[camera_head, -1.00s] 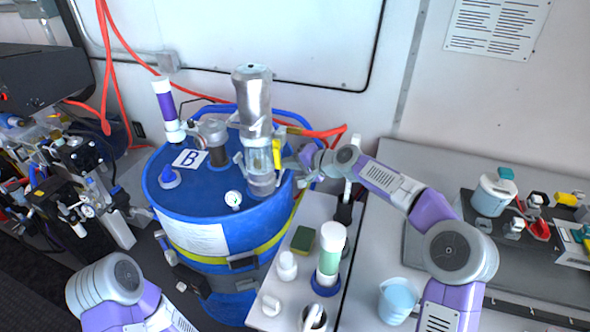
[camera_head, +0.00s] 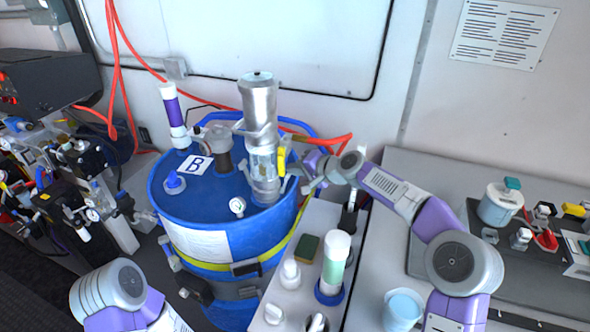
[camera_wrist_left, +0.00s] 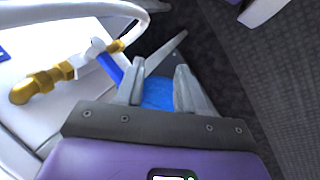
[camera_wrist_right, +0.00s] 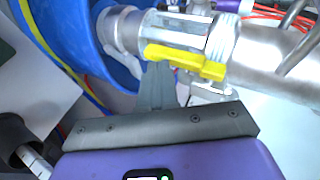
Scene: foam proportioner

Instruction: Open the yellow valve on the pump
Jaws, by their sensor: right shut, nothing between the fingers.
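The pump is a silver and clear upright cylinder (camera_head: 260,120) on the blue drum (camera_head: 190,205). The yellow valve (camera_head: 282,161) is a small handle on the pump's right side. In the right wrist view the yellow valve (camera_wrist_right: 185,62) lies lengthwise along the pump body. My right gripper (camera_head: 303,178) is just right of the valve, and its closed fingertips (camera_wrist_right: 158,72) are at the handle's near edge, holding nothing. I cannot tell whether they touch it. My left gripper (camera_wrist_left: 160,82) is open, with fingers apart and a blue surface visible beyond them; in the head view it is out of frame.
Red hoses (camera_head: 325,138) run behind the drum. A purple-and-white tube (camera_head: 173,112) stands on the drum's left. Bottles and a sponge (camera_head: 307,246) sit on the bench in front of my right arm. Brass fittings (camera_wrist_left: 40,84) and a pale hose show beside my left gripper.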

